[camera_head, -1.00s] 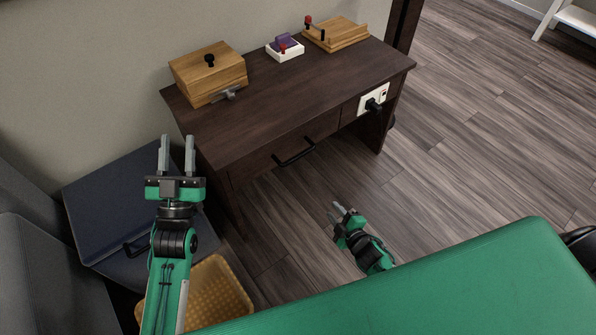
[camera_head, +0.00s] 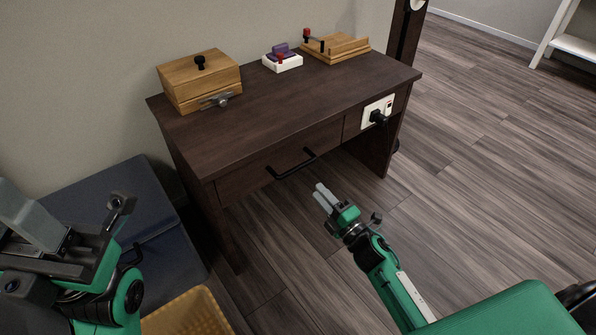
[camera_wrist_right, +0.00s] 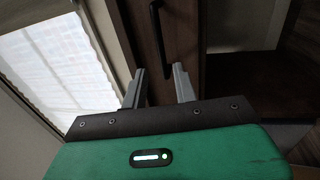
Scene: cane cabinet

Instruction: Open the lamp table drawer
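A dark brown table (camera_head: 240,140) stands against the wall, with a drawer (camera_head: 245,180) in its front. The drawer looks shut and carries a black bar handle (camera_head: 292,165). No lamp shows. My right gripper (camera_head: 325,196) is below and slightly right of the handle, apart from it, with its fingers pointing up toward the drawer front. In the right wrist view its fingers (camera_wrist_right: 157,85) are apart with nothing between them, and the black handle (camera_wrist_right: 159,30) lies beyond them. My left gripper (camera_head: 75,215) is at the left edge, open and empty, away from the drawer.
A wooden box (camera_head: 205,78), a white tray with a purple item (camera_head: 283,58) and a wooden board (camera_head: 336,48) stand on the table. A white socket with a black plug (camera_head: 377,113) is right of the drawer. A dark blue-grey cabinet (camera_head: 120,195) and a yellow basket (camera_head: 190,315) are at left.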

